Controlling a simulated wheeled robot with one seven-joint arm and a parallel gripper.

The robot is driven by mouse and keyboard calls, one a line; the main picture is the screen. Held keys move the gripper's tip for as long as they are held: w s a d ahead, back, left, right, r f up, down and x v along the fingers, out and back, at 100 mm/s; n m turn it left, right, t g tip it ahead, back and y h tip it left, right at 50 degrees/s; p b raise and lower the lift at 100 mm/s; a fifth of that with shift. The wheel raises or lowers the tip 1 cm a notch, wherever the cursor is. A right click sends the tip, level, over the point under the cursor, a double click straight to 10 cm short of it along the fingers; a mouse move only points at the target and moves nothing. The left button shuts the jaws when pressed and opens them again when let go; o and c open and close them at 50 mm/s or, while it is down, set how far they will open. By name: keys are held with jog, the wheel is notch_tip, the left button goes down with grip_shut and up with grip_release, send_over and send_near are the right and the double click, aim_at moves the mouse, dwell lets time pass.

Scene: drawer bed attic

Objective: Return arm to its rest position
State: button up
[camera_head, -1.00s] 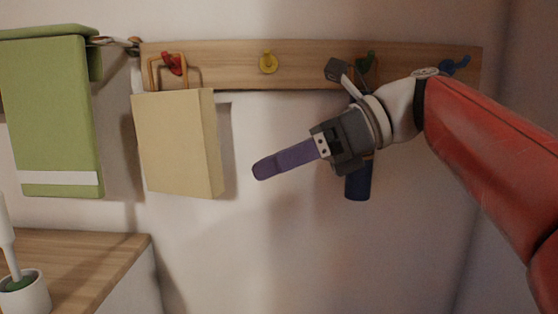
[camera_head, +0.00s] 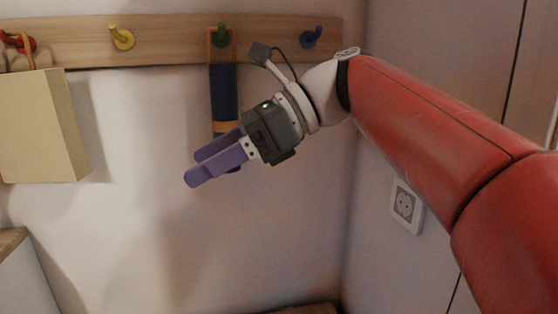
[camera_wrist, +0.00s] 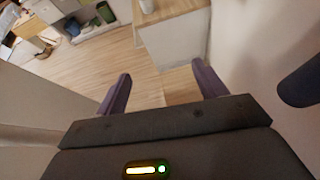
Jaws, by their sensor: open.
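My gripper (camera_head: 208,168) has two purple fingers that stand apart with nothing between them. In the head view it points left and slightly down, in front of the wall and below the hook rail. My red arm reaches in from the right. In the wrist view the open gripper (camera_wrist: 160,92) shows at the bottom, with the wood floor and a cabinet beyond it. A dark blue item with an orange loop (camera_head: 223,92) hangs from the green hook (camera_head: 221,36) behind my gripper; its lower part is partly hidden by my gripper.
A wooden hook rail (camera_head: 175,40) runs along the wall with a yellow hook (camera_head: 122,38) and a blue hook (camera_head: 311,37). A beige bag (camera_head: 40,125) hangs at left. A wall socket (camera_head: 406,206) is below my arm. A wood-topped cabinet (camera_wrist: 165,12) shows in the wrist view.

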jog(key=s+d+f+n+t+h, duration=0.2)
jog(key=d+f+n+t+h, duration=0.1)
jog(key=d+f, duration=0.6)
jog(key=s+d+f+n+t+h, duration=0.3)
jog(key=d+f+n+h, duration=0.2)
jog(key=f, duration=0.7)
jog(key=s+d+f+n+t+h, duration=0.2)
jog(key=d+f+n+t+h, duration=0.1)
jog(key=d+f+n, duration=0.4)
jog(key=d+f+h, duration=0.1)
jog(key=d+f, duration=0.2)
jog(key=d, duration=0.2)
jog(key=shift+s+d+f+n, duration=0.15)
jog(key=shift+d+n, duration=0.15)
jog(key=shift+d, duration=0.1)
